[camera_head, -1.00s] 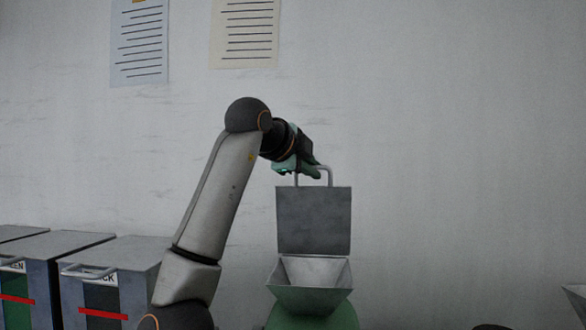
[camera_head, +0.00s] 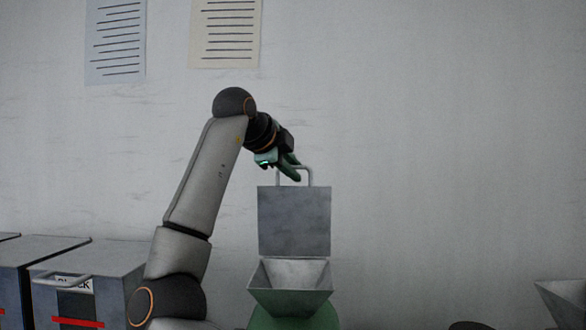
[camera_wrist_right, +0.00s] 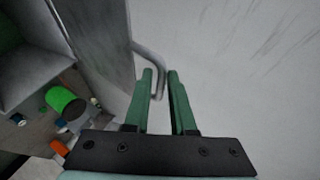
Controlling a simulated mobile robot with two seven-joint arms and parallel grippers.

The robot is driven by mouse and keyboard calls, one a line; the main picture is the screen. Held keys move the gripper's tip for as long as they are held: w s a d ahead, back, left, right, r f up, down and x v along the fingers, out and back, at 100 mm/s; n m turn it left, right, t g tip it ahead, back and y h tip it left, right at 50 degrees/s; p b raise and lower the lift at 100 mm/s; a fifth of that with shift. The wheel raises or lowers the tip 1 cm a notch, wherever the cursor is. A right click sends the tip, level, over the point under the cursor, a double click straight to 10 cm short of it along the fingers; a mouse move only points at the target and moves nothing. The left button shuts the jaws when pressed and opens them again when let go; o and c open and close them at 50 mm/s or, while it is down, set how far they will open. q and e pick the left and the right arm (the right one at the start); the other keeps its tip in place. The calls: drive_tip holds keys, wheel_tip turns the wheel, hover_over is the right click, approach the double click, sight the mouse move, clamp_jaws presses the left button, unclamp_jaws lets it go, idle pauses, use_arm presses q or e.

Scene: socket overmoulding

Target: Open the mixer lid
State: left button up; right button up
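The mixer shows in the head view as a grey funnel hopper (camera_head: 290,285) on a green body (camera_head: 296,318). Its grey lid (camera_head: 294,222) stands upright behind the hopper, swung open. A bent bar handle (camera_head: 311,174) rises from the lid's top edge. My right gripper (camera_head: 297,177) is at this handle, reaching in from the upper left. In the right wrist view the green fingers (camera_wrist_right: 160,75) are apart, and the end of the handle (camera_wrist_right: 149,54) shows in the gap between them, without visible clamping. The lid (camera_wrist_right: 100,45) fills the left there. My left gripper is not in view.
Grey bins (camera_head: 100,259) with bar handles stand at the left. Part of another hopper (camera_head: 567,298) shows at the right edge. Two paper sheets (camera_head: 226,32) hang on the wall. A green cylinder (camera_wrist_right: 66,105) and small items lie below in the wrist view.

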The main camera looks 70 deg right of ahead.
drive_tip(key=shift+o, duration=1.2)
drive_tip(key=v, duration=1.2)
drive_tip(key=shift+a, duration=0.25)
drive_tip(key=shift+s, duration=0.1)
